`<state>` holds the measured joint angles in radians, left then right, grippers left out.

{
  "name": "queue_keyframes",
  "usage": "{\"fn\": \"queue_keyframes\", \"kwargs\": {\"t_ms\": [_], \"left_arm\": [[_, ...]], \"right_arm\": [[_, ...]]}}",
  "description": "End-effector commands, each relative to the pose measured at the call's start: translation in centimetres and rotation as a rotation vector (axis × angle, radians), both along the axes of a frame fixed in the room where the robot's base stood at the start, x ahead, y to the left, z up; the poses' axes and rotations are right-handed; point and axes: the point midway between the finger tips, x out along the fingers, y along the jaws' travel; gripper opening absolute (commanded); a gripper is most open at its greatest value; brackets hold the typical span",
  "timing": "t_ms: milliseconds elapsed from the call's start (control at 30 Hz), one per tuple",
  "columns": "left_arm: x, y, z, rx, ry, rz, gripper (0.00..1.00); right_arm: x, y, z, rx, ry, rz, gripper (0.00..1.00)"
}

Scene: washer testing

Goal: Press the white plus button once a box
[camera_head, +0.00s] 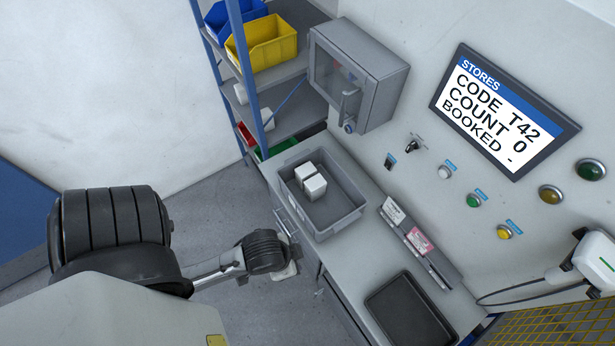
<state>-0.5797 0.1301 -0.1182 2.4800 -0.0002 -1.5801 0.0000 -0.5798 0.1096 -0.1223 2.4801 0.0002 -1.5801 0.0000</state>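A white round button (444,172), the top one in a row of buttons, is on the wall panel. Its small blue label is too small to read. The wall screen (505,112) reads STORES, CODE T42, COUNT 0, BOOKED -. Small white boxes (315,187) stand close together in a grey tote (347,222) on the bench; I make out two. My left arm comes in from the left, and its gripper (286,268) is low beside the bench front, left of the tote and away from the buttons. Its fingers are mostly hidden. My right gripper is not in view.
Green (474,200) and yellow (504,232) buttons sit below the white one; a black switch (412,146) is left of it. A grey cabinet (357,75) juts from the wall. A black tray (408,311) and card holder (420,243) are on the bench. A white cabled device (590,262) is at right.

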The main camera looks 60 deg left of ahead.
Motion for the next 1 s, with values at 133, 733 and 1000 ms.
{"fn": "queue_keyframes", "kwargs": {"t_ms": [133, 733, 1000], "left_arm": [[-0.01, -0.18, 0.01, -0.006, 0.000, 0.002, 0.39], [-0.01, -0.48, 0.02, -0.015, 0.000, 0.007, 0.39], [-0.03, -0.21, 0.00, -0.005, 0.000, 0.000, 0.39]], "right_arm": [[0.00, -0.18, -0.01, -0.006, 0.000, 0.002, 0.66], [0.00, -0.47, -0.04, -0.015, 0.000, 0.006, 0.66], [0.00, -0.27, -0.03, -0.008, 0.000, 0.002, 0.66]]}}
